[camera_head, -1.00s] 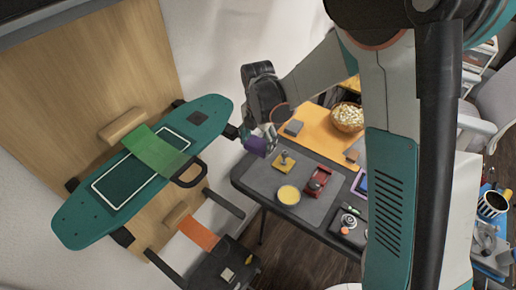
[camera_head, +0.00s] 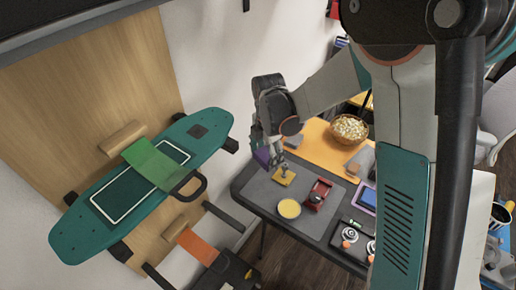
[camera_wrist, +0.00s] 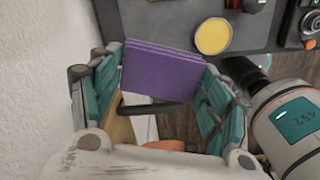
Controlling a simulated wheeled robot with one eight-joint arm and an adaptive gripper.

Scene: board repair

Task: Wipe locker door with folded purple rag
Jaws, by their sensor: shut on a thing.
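The folded purple rag (camera_head: 262,156) is held in my gripper (camera_head: 268,152), above the far left corner of the dark table. In the wrist view the rag (camera_wrist: 160,74) is a flat, layered purple block between the two teal-padded fingers of my gripper (camera_wrist: 158,88). The fingers are shut on its sides. The rag appears clear of the table and wall. I cannot make out a locker door in either view.
A teal skateboard (camera_head: 150,180) with a green cloth (camera_head: 153,163) hangs on a wooden panel (camera_head: 75,115) at left. The dark table (camera_head: 255,188) holds a yellow round tin (camera_head: 289,209), a red tool (camera_head: 318,195) and a yellow-based stand (camera_head: 284,178). A bowl (camera_head: 349,130) stands farther back.

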